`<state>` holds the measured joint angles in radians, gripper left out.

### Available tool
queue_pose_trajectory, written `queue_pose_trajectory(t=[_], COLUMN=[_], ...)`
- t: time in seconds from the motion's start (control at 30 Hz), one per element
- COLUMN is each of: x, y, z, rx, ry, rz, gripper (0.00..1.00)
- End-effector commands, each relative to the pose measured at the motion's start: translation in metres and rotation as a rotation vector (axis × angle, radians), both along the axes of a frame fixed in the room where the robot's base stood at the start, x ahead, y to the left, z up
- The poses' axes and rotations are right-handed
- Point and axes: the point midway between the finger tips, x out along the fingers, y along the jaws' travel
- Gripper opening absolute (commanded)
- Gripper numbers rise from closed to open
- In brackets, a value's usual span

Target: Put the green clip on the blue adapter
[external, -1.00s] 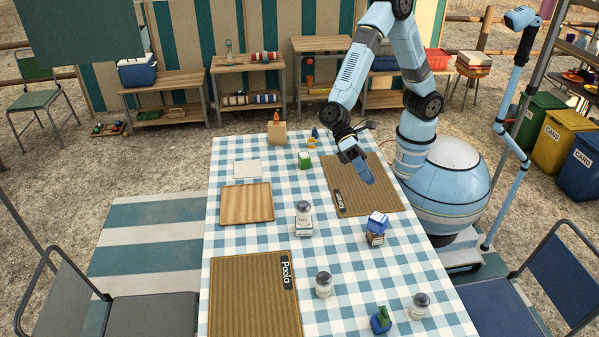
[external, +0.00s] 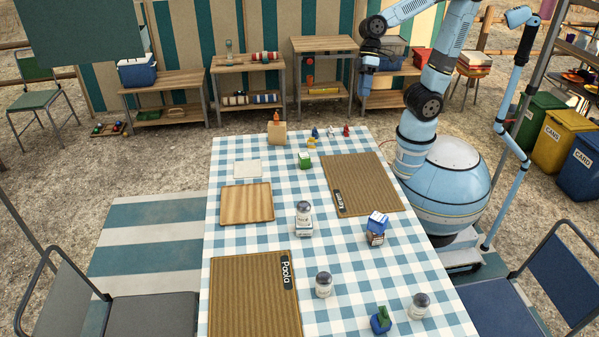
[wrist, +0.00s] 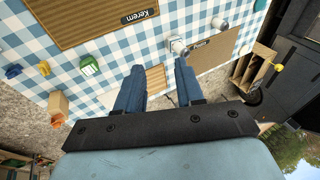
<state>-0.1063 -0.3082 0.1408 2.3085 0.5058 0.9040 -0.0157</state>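A blue piece (external: 380,326) with a green piece (external: 383,313) resting on top stands at the table's front edge in the external view. They look like the blue adapter and the green clip, but they are too small to tell how they are joined. My gripper (external: 364,86) is raised beyond the table's far right corner, well away from them. In the wrist view my gripper (wrist: 158,78) has its two blue fingers apart, with nothing held between them.
The table has woven mats (external: 362,180), a wooden board (external: 246,203), a jar (external: 304,222), a carton (external: 376,238) and two front shakers (external: 323,285). At the far end are a green-and-white box (external: 304,160), a wooden block (external: 277,138) and small coloured pieces (external: 346,130).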

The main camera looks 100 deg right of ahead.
Motion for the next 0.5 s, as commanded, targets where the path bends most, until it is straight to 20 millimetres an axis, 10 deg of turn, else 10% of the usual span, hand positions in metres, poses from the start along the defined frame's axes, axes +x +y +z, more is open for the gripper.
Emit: queue_pose_trajectory(t=[0.5], x=[-0.087], y=[-0.146], z=[0.020], rx=[-0.339], ry=[-0.259], rz=[-0.076], gripper=[0.37])
